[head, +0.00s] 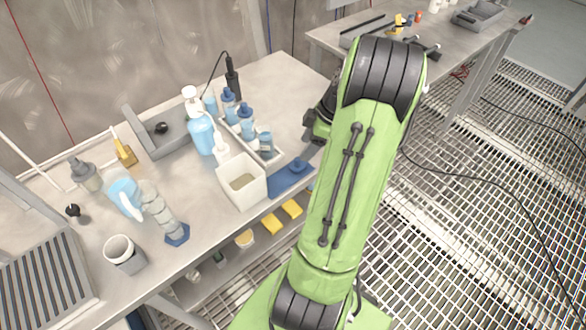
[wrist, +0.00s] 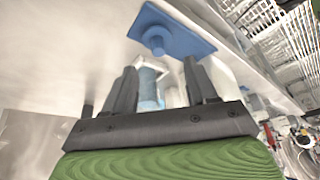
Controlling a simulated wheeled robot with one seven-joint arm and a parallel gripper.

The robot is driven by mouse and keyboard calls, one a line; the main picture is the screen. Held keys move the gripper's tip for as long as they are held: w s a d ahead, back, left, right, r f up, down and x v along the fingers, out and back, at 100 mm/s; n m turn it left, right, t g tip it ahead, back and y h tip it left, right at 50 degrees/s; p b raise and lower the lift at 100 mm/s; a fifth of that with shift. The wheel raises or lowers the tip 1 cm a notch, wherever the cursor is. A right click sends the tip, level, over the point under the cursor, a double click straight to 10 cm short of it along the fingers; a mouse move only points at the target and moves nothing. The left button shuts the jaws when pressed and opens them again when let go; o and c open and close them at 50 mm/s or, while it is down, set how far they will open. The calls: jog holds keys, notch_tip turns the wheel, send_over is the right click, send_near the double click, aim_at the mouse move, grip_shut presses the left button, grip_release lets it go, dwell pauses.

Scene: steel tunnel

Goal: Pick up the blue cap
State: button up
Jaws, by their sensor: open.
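A round blue cap (head: 299,164) sits on a flat blue plate (head: 283,184) at the bench's front edge. In the wrist view the cap (wrist: 155,40) shows as a short knob on the plate (wrist: 185,38), beyond my fingertips. More blue caps (head: 228,94) top the small bottles in a white rack; which cap is meant I cannot tell for sure. My gripper (wrist: 160,72) is open, with nothing held between its two dark fingers. A light blue bottle (wrist: 149,88) shows between the fingers. In the head view my arm hides most of the gripper.
A white open box (head: 241,182) stands left of the plate. A grey-white segmented piece and a cup (head: 121,250) are at left. Yellow items lie on a lower shelf.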

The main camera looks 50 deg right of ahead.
aim_at(297, 159)
jog(key=b+x, duration=0.2)
jog(key=x, duration=0.6)
jog(key=shift+d+f, duration=0.1)
jog(key=shift+d, duration=0.1)
jog(key=shift+c, duration=0.6)
jog(key=c, duration=0.6)
notch_tip(297, 159, up, 10)
jog(key=p, duration=0.3)
